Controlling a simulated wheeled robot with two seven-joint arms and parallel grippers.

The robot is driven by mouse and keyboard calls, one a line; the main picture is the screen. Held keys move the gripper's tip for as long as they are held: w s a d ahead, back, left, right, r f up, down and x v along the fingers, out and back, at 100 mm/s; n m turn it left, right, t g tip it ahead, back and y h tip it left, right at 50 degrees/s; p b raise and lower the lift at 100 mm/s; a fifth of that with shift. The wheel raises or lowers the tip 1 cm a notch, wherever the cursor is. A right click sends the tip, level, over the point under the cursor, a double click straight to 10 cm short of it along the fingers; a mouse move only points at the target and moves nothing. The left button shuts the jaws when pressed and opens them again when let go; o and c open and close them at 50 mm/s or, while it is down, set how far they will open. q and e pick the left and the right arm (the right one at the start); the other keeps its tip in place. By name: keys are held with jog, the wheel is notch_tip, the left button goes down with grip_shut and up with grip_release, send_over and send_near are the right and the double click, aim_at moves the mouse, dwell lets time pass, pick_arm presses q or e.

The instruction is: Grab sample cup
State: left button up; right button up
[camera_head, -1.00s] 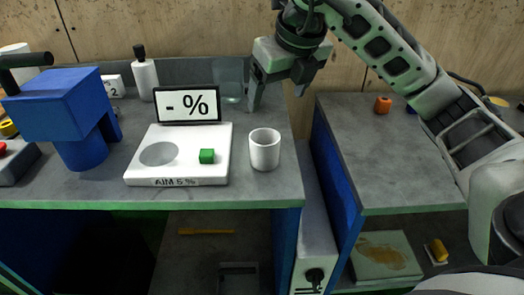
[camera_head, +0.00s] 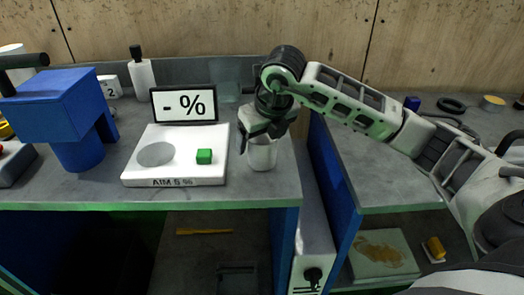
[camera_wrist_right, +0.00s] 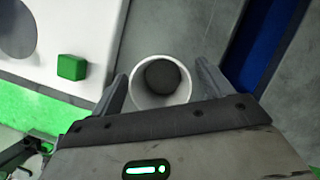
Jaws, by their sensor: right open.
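The sample cup (camera_head: 262,154) is white and stands upright on the grey bench top, right of the white scale. My right gripper (camera_head: 262,140) is above and around it, hiding its upper part in the head view. In the right wrist view the cup (camera_wrist_right: 161,101) shows from above, with dark contents or a dark bottom inside. It lies between the two spread fingers of my right gripper (camera_wrist_right: 163,90), which are open. I cannot tell whether a finger touches the cup. My left gripper is not in view.
The white scale (camera_head: 140,171) with a green button (camera_head: 204,156) and a percent display (camera_head: 184,103) stands close left of the cup. A blue machine (camera_head: 62,105) is further left. The bench's right edge and a gap lie just right of the cup.

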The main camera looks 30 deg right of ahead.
jog(key=c, duration=1.1)
jog(key=shift+o, duration=0.2)
jog(key=shift+r, duration=0.1)
